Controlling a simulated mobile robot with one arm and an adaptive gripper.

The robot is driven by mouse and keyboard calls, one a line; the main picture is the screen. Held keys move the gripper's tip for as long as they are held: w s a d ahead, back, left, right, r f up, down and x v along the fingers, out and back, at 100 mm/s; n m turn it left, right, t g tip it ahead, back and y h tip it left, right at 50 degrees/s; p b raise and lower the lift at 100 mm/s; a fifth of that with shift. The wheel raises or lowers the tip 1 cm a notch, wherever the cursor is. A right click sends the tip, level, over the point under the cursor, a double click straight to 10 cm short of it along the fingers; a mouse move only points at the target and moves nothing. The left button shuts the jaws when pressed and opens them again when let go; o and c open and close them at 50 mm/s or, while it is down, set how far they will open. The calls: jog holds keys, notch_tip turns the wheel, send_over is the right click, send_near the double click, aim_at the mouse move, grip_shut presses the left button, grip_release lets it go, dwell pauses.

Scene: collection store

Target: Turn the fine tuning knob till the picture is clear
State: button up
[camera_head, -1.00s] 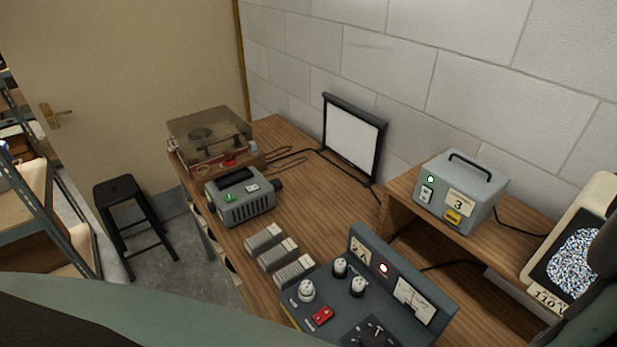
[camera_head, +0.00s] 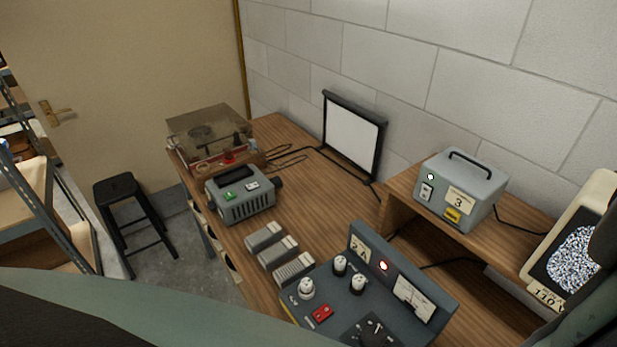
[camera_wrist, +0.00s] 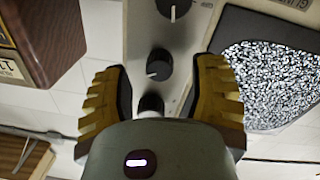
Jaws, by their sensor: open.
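The television set shows at the right edge of the head view, its screen (camera_head: 572,260) full of black and white static. In the wrist view the same kind of speckle fills the screen (camera_wrist: 268,70). Left of it a pale panel strip (camera_wrist: 140,30) carries a large dark knob (camera_wrist: 173,9) at the top, a middle knob (camera_wrist: 159,65) and a small lower knob (camera_wrist: 151,103). I cannot read which is the fine tuning knob. My gripper (camera_wrist: 162,82) is open, its yellow-padded fingers on either side of the small lower knob, with no visible grip on it. My gripper body hides what lies below.
A grey carry-handled box (camera_head: 461,190) stands on the raised shelf left of the television. A control console (camera_head: 350,300) with knobs and a lit red lamp is on the bench. A wooden box (camera_wrist: 45,40) shows left of my gripper. A black stool (camera_head: 120,190) stands on the floor.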

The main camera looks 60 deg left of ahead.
jog(key=s, duration=0.5)
jog(key=shift+s, duration=0.35)
jog(key=shift+a, duration=0.1)
